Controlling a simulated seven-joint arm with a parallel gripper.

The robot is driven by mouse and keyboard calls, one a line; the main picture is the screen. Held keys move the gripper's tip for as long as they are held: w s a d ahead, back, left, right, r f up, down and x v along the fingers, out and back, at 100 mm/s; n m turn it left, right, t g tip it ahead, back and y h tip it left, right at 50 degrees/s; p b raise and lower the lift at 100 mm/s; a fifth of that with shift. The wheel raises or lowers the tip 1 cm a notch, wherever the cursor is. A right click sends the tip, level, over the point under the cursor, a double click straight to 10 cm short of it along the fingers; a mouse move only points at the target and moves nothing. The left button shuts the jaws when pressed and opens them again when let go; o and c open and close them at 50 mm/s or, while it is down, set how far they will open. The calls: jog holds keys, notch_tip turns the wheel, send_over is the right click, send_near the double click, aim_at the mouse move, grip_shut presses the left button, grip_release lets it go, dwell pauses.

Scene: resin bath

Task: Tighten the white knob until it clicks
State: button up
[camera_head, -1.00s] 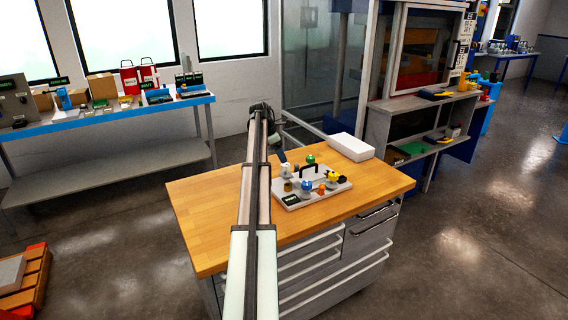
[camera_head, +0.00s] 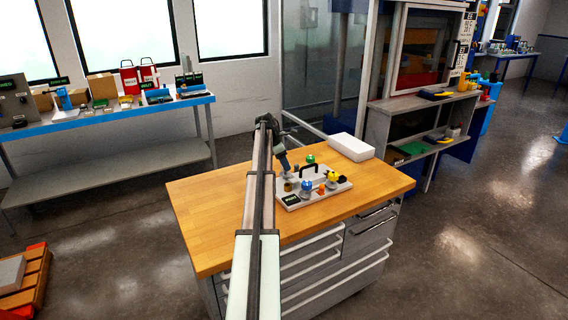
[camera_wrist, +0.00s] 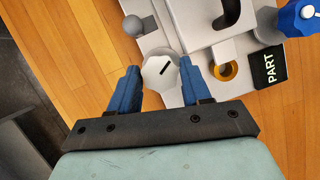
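The white knob (camera_wrist: 160,72) is a faceted disc with a black line across its top, at the top centre of the wrist view. My gripper (camera_wrist: 160,68) is open, with one blue finger on each side of the knob and gaps between. The wrist view does not settle whether the tips are down at the knob's height. The knob is on the light grey panel (camera_wrist: 212,88). In the head view my gripper (camera_head: 288,172) is over the left end of this panel (camera_head: 312,196), and I cannot make out the knob clearly there.
The panel also carries a black handle (camera_head: 309,169), a blue knob (camera_head: 306,186), a yellow part (camera_head: 332,176), a green knob (camera_head: 310,158) and a brass ring (camera_wrist: 227,70). A grey ball (camera_wrist: 132,25) is near the knob. A white box (camera_head: 350,147) stands behind; the wooden top (camera_head: 215,205) is clear at left.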

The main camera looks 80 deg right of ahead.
jog(key=c, duration=0.7)
jog(key=shift+o, duration=0.2)
jog(key=m, duration=0.2)
jog(key=m+y, duration=0.1)
jog(key=m, duration=0.1)
jog(key=m+y, duration=0.1)
jog(key=shift+d+m+g, duration=0.25)
jog(key=shift+m+g, duration=0.05)
jog(key=shift+m, duration=0.1)
jog(key=m+y, duration=0.2)
jog(key=m, duration=0.4)
jog(key=shift+d, duration=0.1)
jog(key=shift+t+y, duration=0.3)
jog(key=shift+t, duration=0.1)
jog(key=o, duration=1.1)
jog(key=shift+c, duration=0.2)
